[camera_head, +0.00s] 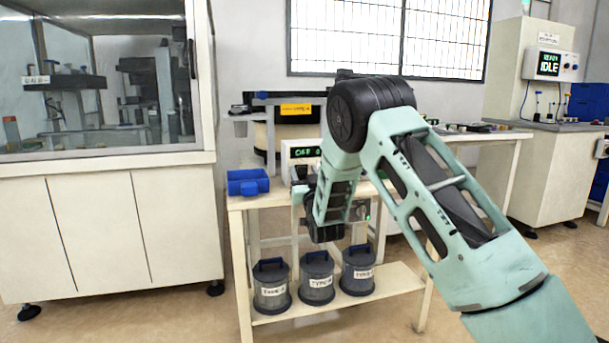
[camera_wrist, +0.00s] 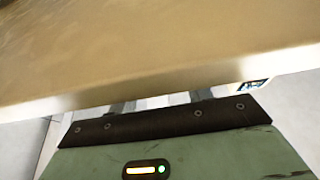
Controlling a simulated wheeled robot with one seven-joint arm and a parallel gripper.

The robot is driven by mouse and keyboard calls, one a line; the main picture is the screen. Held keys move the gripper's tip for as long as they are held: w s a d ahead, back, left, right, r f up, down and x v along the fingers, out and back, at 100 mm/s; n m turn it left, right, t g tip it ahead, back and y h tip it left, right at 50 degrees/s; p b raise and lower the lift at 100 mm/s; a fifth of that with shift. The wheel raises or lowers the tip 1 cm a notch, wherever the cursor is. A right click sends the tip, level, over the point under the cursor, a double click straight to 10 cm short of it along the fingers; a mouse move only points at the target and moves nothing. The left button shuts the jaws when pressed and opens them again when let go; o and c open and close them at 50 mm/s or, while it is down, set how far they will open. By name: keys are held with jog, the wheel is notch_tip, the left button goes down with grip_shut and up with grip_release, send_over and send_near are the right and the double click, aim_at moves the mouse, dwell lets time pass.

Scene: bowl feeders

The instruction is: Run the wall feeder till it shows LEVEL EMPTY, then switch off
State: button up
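A bowl feeder with a dark top and a yellow label (camera_head: 296,109) stands on the cream bench against the wall. Its cream base (camera_head: 261,141) is partly hidden by my arm.
A blue bin (camera_head: 248,182) sits on the bench's left end (camera_head: 236,203). Three grey lidded canisters (camera_head: 272,290) stand on the lower shelf (camera_head: 385,290). A glass-fronted cabinet (camera_head: 110,225) is at left. A unit at right shows READY IDLE (camera_head: 548,64).

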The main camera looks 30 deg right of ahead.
jog(key=p+v, duration=0.2)
jog(key=v, duration=1.5)
jog(key=shift+s, duration=0.25)
